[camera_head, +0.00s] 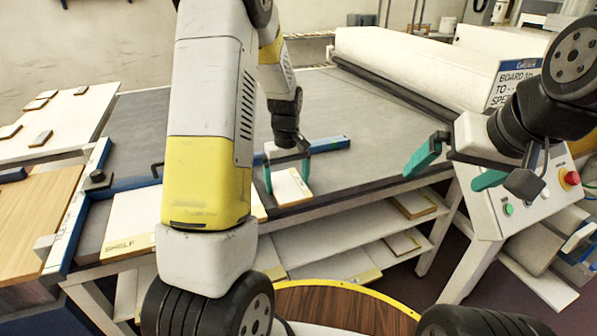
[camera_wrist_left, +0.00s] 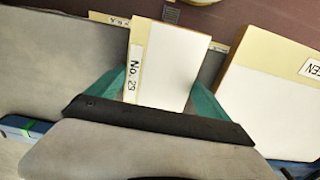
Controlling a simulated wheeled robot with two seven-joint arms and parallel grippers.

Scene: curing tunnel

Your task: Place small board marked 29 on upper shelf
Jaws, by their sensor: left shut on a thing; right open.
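My left gripper (camera_head: 287,176) is shut on a small white board (camera_head: 291,187) with a tan edge strip, above the front edge of the grey table. In the left wrist view the board (camera_wrist_left: 168,65) lies between the teal fingers; its label reads "No." and a two-digit number like 29, the last digit unclear. The upper shelf (camera_head: 345,230) is a white plank under the table, with a board (camera_head: 413,205) at its right end. My right gripper (camera_head: 457,170) is open and empty, left of the control panel.
A larger board marked SHELF (camera_head: 128,222) lies at the table's front left. A lower shelf (camera_head: 350,262) holds another board (camera_head: 402,244). A blue bar (camera_head: 330,144) lies behind the left gripper. The control panel (camera_head: 520,190) stands at right. The table (camera_head: 370,130) is clear behind.

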